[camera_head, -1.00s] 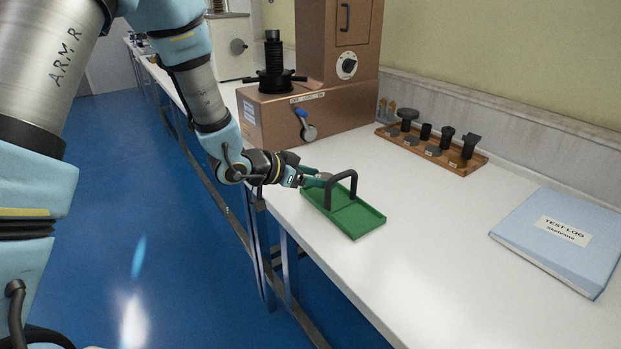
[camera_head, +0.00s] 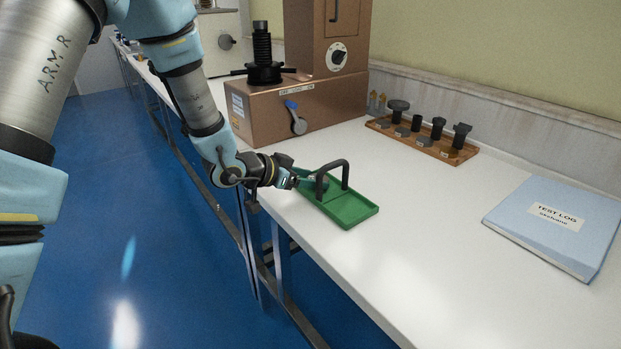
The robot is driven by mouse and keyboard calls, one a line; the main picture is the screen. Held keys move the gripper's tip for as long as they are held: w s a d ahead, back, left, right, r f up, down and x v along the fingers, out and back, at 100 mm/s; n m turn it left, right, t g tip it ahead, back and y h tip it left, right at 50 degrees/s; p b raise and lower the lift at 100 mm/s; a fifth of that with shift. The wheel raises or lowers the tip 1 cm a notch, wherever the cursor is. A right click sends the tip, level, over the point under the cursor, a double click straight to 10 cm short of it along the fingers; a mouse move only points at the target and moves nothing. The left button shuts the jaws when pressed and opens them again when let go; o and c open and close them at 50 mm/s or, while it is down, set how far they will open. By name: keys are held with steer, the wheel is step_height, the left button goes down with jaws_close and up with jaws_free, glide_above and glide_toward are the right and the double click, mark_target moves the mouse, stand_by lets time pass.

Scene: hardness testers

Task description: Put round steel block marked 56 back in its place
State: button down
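A green tray (camera_head: 352,214) with a black arched handle (camera_head: 345,172) sits near the left edge of the white bench. My gripper (camera_head: 312,181) is low at the tray's far left end, beside the handle. Its fingertips are small and partly hidden by the handle, so their opening is unclear. A small grey shape shows at the fingertips, but I cannot tell whether it is the round steel block or whether it is held. No marking 56 is legible. A wooden rack (camera_head: 461,159) at the wall holds grey discs and black fittings.
A brown hardness tester (camera_head: 330,107) with a lever stands behind the tray. A blue test log binder (camera_head: 553,226) lies at the right. The bench between tray, rack and binder is clear.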

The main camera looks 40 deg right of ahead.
steer(key=shift+f, duration=0.2)
steer(key=shift+c, duration=0.2)
jaws_free()
steer(key=shift+f, duration=0.1)
steer(key=shift+c, duration=0.8)
steer(key=shift+a, duration=0.1)
steer(key=a+r+p, duration=0.4)
steer(key=a+r, duration=0.1)
steer(key=a, duration=0.1)
steer(key=shift+w+r, duration=0.15)
steer(key=shift+r, duration=0.15)
steer(key=shift+f, duration=0.1)
